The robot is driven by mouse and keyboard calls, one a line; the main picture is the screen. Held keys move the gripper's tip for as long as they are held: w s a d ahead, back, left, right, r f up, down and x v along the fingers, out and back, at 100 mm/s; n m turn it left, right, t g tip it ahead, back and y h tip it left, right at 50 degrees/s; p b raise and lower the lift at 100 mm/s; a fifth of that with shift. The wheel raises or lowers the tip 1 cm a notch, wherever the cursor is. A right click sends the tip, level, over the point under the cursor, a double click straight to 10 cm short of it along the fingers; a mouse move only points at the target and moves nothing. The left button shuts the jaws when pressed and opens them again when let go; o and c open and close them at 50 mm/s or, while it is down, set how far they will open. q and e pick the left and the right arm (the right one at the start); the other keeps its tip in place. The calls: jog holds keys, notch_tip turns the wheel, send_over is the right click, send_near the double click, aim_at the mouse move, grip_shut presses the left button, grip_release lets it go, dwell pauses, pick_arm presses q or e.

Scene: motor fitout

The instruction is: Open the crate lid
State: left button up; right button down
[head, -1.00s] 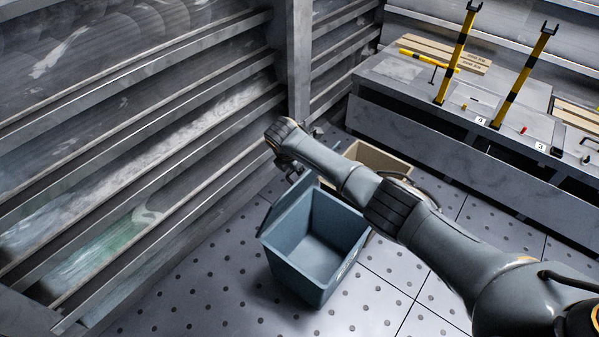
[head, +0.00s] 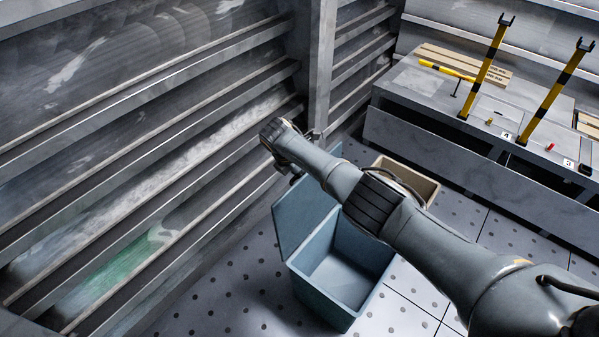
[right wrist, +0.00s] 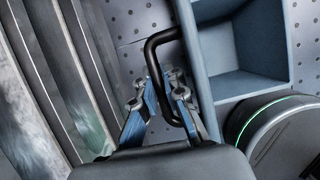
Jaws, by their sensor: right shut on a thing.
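The blue-grey crate (head: 318,296) stands on the floor in the head view, its inside visible and empty. Its lid (head: 298,218) stands steeply raised along the left side of the crate. My right arm reaches across from the right, over the crate. My right gripper (head: 288,163) is at the lid's upper edge, partly hidden by my wrist. In the right wrist view my right gripper (right wrist: 163,100) is shut on the black lid handle (right wrist: 152,46). The lid (right wrist: 195,65) shows edge-on there, beside the crate (right wrist: 235,83). My left gripper is in neither view.
A slatted metal wall (head: 130,160) and a post (head: 316,75) stand close on the left. A beige bin (head: 422,184) is behind the crate. A long grey bench (head: 440,150) with yellow-black posts is at the back right. Dotted floor (head: 235,285) is clear before the crate.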

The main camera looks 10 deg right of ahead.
jog(key=shift+w, duration=0.15)
dwell(0.3)
jog(key=c, duration=1.7)
grip_release()
jog(key=v, duration=1.2)
